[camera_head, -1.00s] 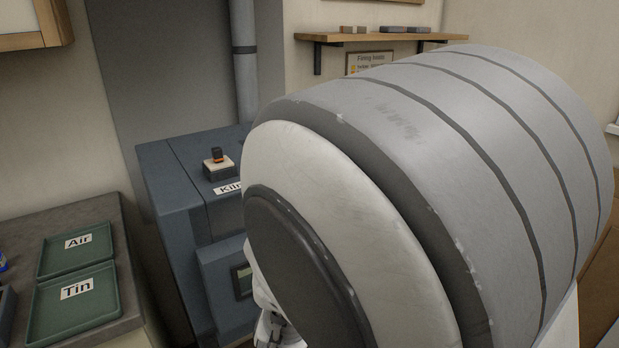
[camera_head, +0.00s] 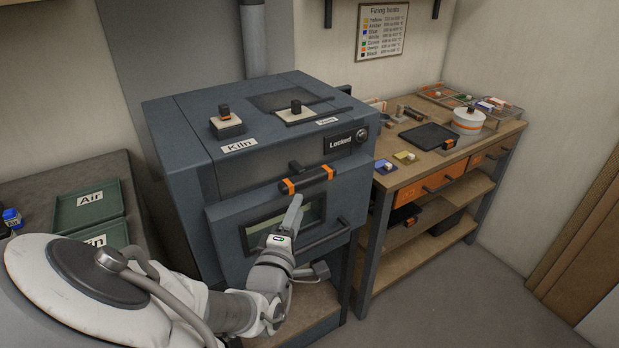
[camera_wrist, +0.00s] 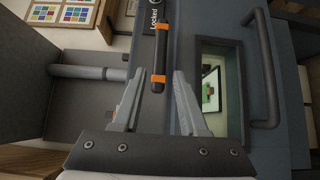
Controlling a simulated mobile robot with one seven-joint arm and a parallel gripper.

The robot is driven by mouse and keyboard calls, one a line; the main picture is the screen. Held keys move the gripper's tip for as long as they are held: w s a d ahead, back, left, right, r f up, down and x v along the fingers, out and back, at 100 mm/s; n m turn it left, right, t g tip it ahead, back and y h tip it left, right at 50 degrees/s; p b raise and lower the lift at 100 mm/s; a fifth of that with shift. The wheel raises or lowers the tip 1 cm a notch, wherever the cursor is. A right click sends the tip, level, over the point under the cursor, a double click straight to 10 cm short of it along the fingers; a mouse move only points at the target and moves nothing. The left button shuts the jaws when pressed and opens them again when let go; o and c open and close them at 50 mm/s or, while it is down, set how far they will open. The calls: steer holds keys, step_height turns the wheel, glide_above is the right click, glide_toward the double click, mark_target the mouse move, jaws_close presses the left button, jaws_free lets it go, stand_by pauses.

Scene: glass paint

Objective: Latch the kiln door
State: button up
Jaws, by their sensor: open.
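The blue-grey kiln (camera_head: 185,150) stands in the middle of the head view. Its door (camera_head: 228,222) looks shut, with a small window and a lower bar handle (camera_head: 326,237). A black latch bar with orange bands (camera_head: 320,178) lies roughly level along the door's top edge, beneath a panel reading "Locked" (camera_head: 341,142). My gripper (camera_head: 296,205) is in front of the door, just below the bar. In the wrist view my gripper (camera_wrist: 156,78) is open and empty, and the bar (camera_wrist: 161,45) shows between its fingertips. Whether they touch or surround it, I cannot tell.
A workbench (camera_head: 440,165) with trays, blocks and a white pot (camera_head: 468,121) stands right of the kiln. Green trays (camera_head: 92,208) lie on the left counter. Two knobs, one (camera_head: 296,107) farther back, stand on the kiln top. The floor at right is clear.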

mark_target(307, 185)
steer(key=w, duration=0.3)
steer(key=w+d, duration=0.1)
steer(key=w, duration=0.3)
steer(key=w+d, duration=0.1)
steer(key=w, duration=0.3)
steer(key=shift+w+d, duration=0.1)
steer(key=shift+w, duration=0.15)
steer(key=shift+c, duration=0.3)
jaws_close()
stand_by(0.6)
